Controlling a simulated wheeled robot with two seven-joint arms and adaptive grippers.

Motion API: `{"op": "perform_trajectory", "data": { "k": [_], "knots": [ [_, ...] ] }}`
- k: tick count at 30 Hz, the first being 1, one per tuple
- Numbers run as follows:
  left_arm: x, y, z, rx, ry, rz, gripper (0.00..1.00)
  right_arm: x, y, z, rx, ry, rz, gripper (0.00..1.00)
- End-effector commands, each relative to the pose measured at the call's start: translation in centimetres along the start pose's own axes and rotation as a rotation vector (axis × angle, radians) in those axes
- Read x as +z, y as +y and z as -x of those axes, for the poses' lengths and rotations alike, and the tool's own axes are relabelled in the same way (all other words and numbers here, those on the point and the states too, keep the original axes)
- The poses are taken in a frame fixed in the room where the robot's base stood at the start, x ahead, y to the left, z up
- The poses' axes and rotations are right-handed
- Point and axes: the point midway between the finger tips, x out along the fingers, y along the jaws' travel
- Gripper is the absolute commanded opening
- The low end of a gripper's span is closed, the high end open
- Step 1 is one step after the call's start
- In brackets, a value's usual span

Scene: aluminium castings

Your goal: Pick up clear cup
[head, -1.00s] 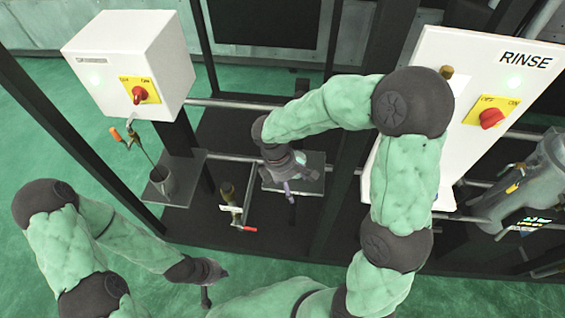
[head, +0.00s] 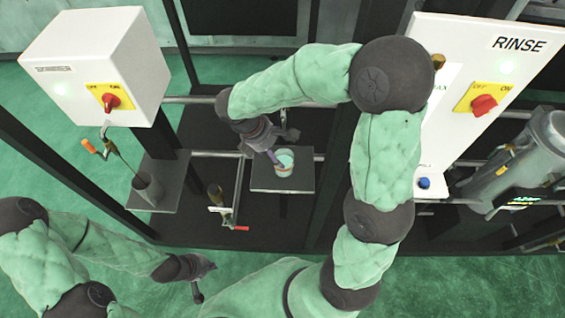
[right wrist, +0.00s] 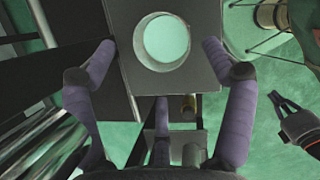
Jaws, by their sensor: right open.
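The clear cup (head: 284,163) stands upright on a small grey square shelf (head: 262,184) in the head view. In the right wrist view the cup (right wrist: 166,40) shows from above, with a pale round rim and a greenish inside. My right gripper (head: 284,146) is open and empty beside the cup, on its left and far side in the head view. In the right wrist view its purple fingers lie to either side of the cup, apart from it. My left gripper (head: 206,281) is low at the left, with its fingers apart and nothing between them.
A second shelf with a dark grey cup (head: 149,187) is to the left. Dark frame posts flank the shelf.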

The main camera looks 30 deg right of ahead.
Motion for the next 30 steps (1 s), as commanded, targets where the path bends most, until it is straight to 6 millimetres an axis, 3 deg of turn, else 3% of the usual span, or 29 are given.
{"op": "perform_trajectory", "data": {
  "k": [13, 21, 22, 28, 30],
  "knots": [
    [-0.1, -0.7, -1.9, 0.0, 0.0, 0.0, 0.0, -0.2, -0.7, -5.1, -0.002, 0.0, 0.0, 0.84],
    [-0.1, -0.7, -1.8, 0.0, 0.0, 0.0, 0.0, -0.2, -0.7, -5.5, 0.0, 0.002, 0.0, 0.84],
    [-0.1, -0.7, -1.8, 0.0, 0.0, 0.0, 0.0, -0.2, -0.7, -5.5, 0.0, 0.002, -0.001, 0.81],
    [-0.1, -0.7, -1.8, 0.0, 0.0, 0.0, 0.0, -0.2, -0.7, -5.5, 0.0, 0.001, 0.0, 0.25],
    [-0.1, -0.7, -1.8, 0.0, 0.0, 0.0, 0.0, -0.2, -0.7, -5.5, 0.0, 0.001, 0.0, 0.25]
  ]
}}
